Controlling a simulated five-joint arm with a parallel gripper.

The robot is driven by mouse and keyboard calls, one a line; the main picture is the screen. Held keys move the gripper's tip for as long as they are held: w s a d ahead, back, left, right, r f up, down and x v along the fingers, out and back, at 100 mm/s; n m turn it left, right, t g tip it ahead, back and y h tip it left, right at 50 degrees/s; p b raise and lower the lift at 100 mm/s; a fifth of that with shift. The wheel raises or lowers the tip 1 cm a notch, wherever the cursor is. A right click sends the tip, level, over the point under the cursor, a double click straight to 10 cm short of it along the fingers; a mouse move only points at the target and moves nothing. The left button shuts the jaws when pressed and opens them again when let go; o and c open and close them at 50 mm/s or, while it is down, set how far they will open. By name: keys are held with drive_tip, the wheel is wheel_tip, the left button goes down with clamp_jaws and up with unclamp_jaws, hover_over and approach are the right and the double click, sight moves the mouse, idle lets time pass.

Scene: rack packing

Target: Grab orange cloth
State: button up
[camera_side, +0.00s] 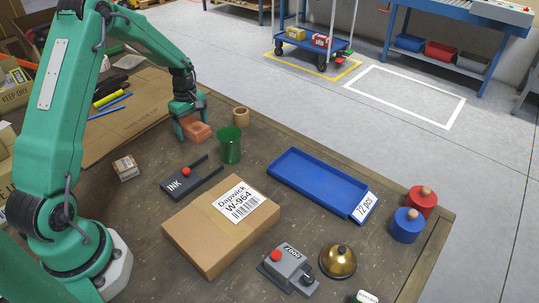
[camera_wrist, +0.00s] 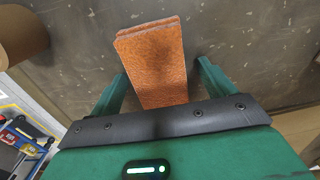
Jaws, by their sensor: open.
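The orange cloth (camera_side: 196,131) is a small folded block on the table, left of the green cup in the side view. In the wrist view the orange cloth (camera_wrist: 152,65) looks like a flat folded stack standing between the fingers. My gripper (camera_side: 193,130) is over the cloth with its fingers pointing down. In the wrist view my gripper (camera_wrist: 160,85) is open, with one green finger on each side of the cloth. A dark gap shows between the cloth and the right finger. The left finger is close to the cloth, and I cannot tell whether it touches.
A green cup (camera_side: 230,146) and a small tan ring (camera_side: 241,116) stand close to the right of the gripper. An ink pad (camera_side: 189,181), a cardboard box (camera_side: 221,228) and a blue tray (camera_side: 312,181) lie nearer the front. Cardboard (camera_side: 125,118) lies to the left.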

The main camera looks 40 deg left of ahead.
sight(194, 126)
drive_tip(key=c, duration=1.1)
drive_tip(key=shift+r, duration=0.75)
drive_tip(key=r, duration=0.1)
drive_tip(key=d+r, duration=0.1)
drive_tip(key=r, duration=0.1)
drive_tip(key=shift+r, duration=0.1)
drive_tip(key=d+r, duration=0.2)
drive_tip(key=d, duration=0.1)
drive_tip(key=d+r, duration=0.2)
drive_tip(key=d, duration=0.2)
drive_tip(key=s+d+r, duration=0.1)
drive_tip(key=d+r, duration=0.1)
drive_tip(key=d, duration=0.1)
drive_tip(key=shift+d+r, duration=0.15)
drive_tip(key=shift+d, duration=0.2)
